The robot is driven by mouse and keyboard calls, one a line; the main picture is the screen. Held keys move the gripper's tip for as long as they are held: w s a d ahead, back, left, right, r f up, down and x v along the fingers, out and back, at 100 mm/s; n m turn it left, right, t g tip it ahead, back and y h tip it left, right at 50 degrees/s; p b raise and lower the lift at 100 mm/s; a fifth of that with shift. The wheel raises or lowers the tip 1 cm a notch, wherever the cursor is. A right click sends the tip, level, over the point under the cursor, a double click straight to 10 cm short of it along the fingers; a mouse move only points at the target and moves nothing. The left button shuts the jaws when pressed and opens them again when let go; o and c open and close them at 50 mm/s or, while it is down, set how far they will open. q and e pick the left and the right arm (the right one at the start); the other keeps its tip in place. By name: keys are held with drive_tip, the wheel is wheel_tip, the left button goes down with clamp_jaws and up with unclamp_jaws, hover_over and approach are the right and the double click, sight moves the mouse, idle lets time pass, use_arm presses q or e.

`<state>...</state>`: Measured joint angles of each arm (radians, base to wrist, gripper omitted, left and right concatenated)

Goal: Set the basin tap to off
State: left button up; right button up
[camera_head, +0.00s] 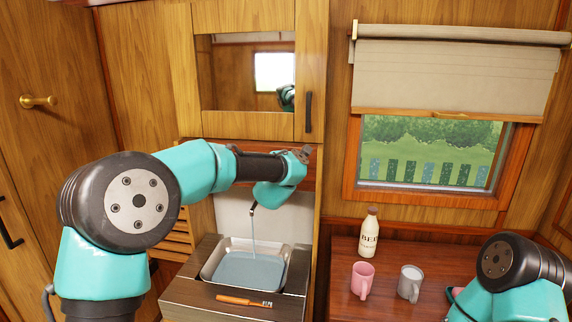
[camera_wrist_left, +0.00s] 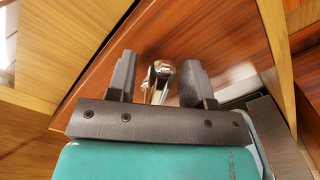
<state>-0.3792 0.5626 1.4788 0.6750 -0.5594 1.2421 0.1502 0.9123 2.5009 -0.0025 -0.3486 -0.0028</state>
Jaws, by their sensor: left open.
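The basin (camera_head: 207,272) is a metal-rimmed tray set in a dark wooden counter, with water in it. A thin stream of water (camera_head: 254,232) runs down into it from the tap spout (camera_head: 253,208). My left arm hides the rest of the tap in the head view. In the left wrist view a shiny chrome part of the tap (camera_wrist_left: 160,78) stands between the two fingers of my left gripper (camera_wrist_left: 157,84). The fingers are open, with a gap on both sides of the chrome. My right gripper is out of view; only its arm shows at lower right.
An orange-handled brush (camera_head: 240,300) lies on the counter before the basin. A mirrored cabinet (camera_head: 310,60) hangs above my left arm. On the right table (camera_head: 335,300) stand a bottle (camera_head: 369,238), a pink mug (camera_head: 362,279) and a grey mug (camera_head: 409,282), below a window.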

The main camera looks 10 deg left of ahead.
use_arm(q)
clamp_jaws()
idle(0.4)
